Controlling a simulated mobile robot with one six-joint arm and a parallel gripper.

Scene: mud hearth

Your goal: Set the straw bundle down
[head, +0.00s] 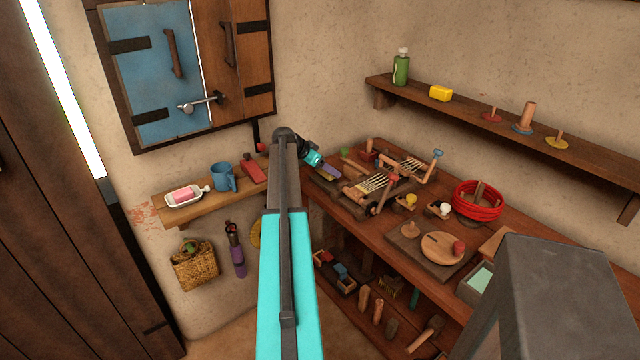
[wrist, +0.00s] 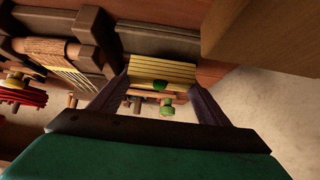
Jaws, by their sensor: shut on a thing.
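In the wrist view the straw bundle (wrist: 175,70) is a block of pale yellow parallel stalks between the tips of my gripper (wrist: 161,84). The fingers are shut on it. In the head view my gripper (head: 331,173) is at the left back end of the wooden workbench (head: 480,232), close to the wall. The bundle cannot be made out there. I cannot tell whether it touches the surface beneath.
Wooden tools with pale strands (head: 372,184) crowd the bench right of my gripper. A red coil (head: 478,201) and a round wooden board (head: 441,248) lie farther right. A small wall shelf (head: 217,205) holds a blue mug (head: 222,177). A long shelf (head: 560,147) runs above the bench.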

